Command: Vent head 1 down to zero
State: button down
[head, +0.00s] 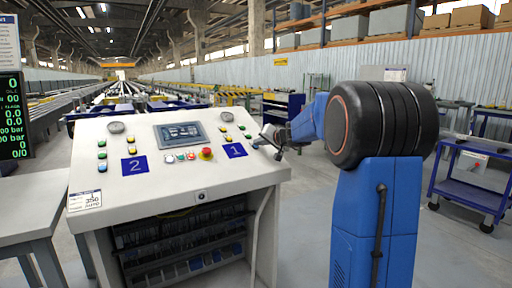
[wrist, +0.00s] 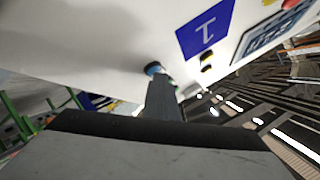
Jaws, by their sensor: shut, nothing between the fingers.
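The sloped white console (head: 150,186) carries a blue plate marked 1 (head: 235,150) on its right half. A round gauge (head: 227,117) sits above that plate; its needle is too small to read. Two small buttons (head: 245,132) lie right of the gauge. My gripper (head: 275,143) is shut and empty at the console's right edge, right of plate 1. In the wrist view its fingers (wrist: 162,98) point at a blue button (wrist: 153,69) near plate 1 (wrist: 208,28). The tips overlap the button's edge; I cannot tell whether they touch it. A dark button (wrist: 207,62) is beside it.
A red mushroom button (head: 206,153) and a screen (head: 180,134) are mid-console. Plate 2 (head: 134,165) is on the left. A black display (head: 13,117) shows green figures with "bar", partly cut off. A blue cart (head: 474,165) stands at right.

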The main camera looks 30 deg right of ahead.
jog(key=shift+s+r, duration=0.35)
jog(key=shift+r, duration=0.4)
jog(key=r, duration=0.1)
jog(key=s+r, duration=0.1)
jog(key=r, duration=0.1)
jog(key=s+r, duration=0.1)
jog(key=shift+r, duration=0.25)
dwell(0.5)
